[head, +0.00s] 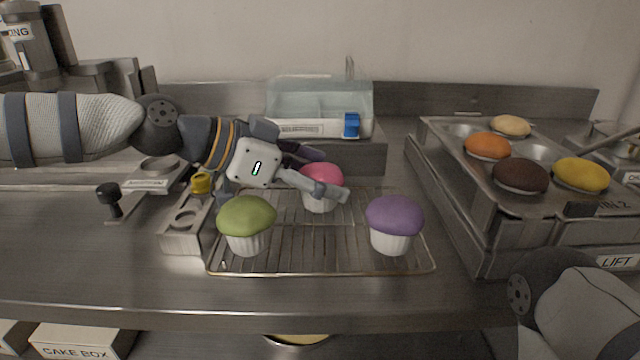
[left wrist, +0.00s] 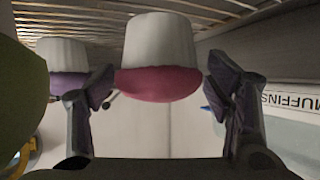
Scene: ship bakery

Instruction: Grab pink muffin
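The pink muffin (head: 322,178) stands on the wire cooling rack (head: 320,272), toward its back, in a white paper cup. My left gripper (head: 328,172) reaches in from the left and partly hides it. In the left wrist view the pink muffin (left wrist: 160,70) sits between the two spread fingers of the gripper (left wrist: 160,90), with gaps on both sides. The gripper is open. My right arm is at the lower right of the head view; its gripper is out of frame.
A green muffin (head: 247,217) and a purple muffin (head: 393,217) stand at the rack's front left and right. A muffin tin (head: 470,205) with several muffins is at right. A clear-lidded box (head: 320,100) stands behind. Bare counter lies in front.

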